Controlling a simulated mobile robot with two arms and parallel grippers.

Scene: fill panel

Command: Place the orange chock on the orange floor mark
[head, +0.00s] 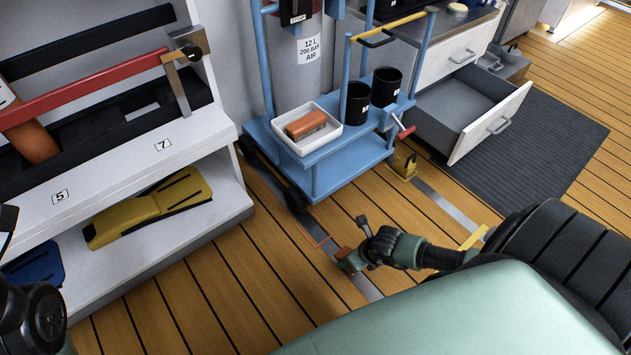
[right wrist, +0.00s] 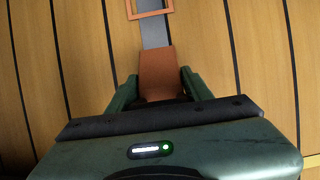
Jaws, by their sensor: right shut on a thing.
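The orange chock (right wrist: 159,68) is between the two fingers of my right gripper (right wrist: 158,90), which is shut on it. In the head view a small part of the chock (head: 342,253) shows at the tip of my right gripper (head: 352,262), low over the plank floor. The orange floor mark (right wrist: 152,15) is a thin square outline over a grey strip, ahead of the chock in the right wrist view and apart from it. In the head view the mark (head: 321,243) lies between the chock and the blue cart. My left gripper's fingers are not visible.
A blue cart (head: 345,163) carries a white tray (head: 327,142) with an orange-brown block. A yellow chock (head: 404,167) stands on the floor beside the cart. A white shelf (head: 180,240) is at left. An open drawer (head: 492,125) juts out over a dark mat (head: 545,150).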

